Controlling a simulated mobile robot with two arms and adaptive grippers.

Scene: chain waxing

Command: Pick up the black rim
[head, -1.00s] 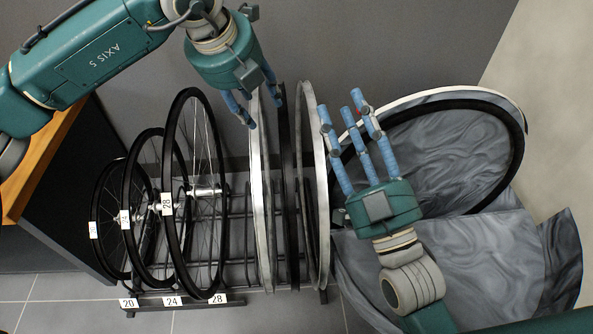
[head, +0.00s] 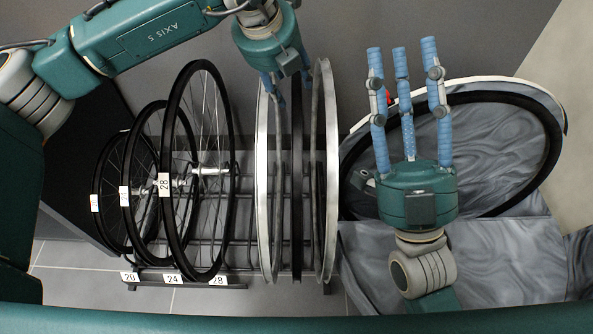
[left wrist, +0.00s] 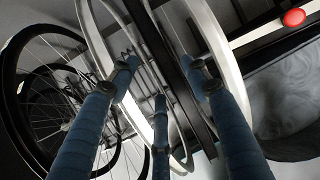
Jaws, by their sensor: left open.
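The black rim (head: 297,190) stands upright in the rack between two silver rims, the left silver rim (head: 262,190) and the right silver rim (head: 331,190). My left gripper (head: 285,88) is open above the top of these rims, its fingers pointing down. In the left wrist view the black rim (left wrist: 166,55) runs between the spread fingers of my left gripper (left wrist: 160,95); I cannot tell whether they touch it. My right gripper (head: 403,55) points up with its fingers spread, in front of the grey bag, empty.
Wheels with black tyres (head: 168,150) stand in the rack (head: 240,215) at left, labelled 20, 24 and 28. Floor tiles (head: 90,280) are clear in front.

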